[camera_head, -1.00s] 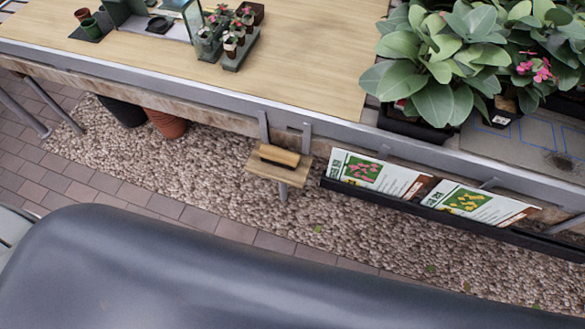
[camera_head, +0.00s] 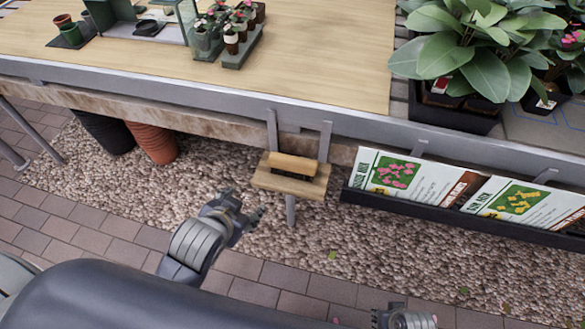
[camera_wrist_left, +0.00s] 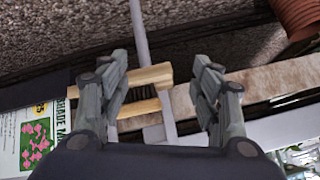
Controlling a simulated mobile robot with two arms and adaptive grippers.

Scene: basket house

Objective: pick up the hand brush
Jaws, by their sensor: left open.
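The hand brush (camera_head: 295,165) has a light wooden back and dark bristles. It rests bristles down on a small wooden shelf (camera_head: 263,183) at the table's front edge. My left gripper (camera_head: 248,203) is open and empty, to the left of and in front of the shelf, apart from the brush. In the left wrist view, the open fingers (camera_wrist_left: 160,65) frame the shelf (camera_wrist_left: 152,76) and the brush (camera_wrist_left: 141,108), which appear upside down beyond them. Part of my right gripper (camera_head: 398,318) shows at the bottom edge; its fingers are mostly cut off.
A dark rack (camera_head: 440,212) with seed bags (camera_head: 400,180) hangs right of the shelf. Two uprights (camera_head: 325,140) stand just behind the brush.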

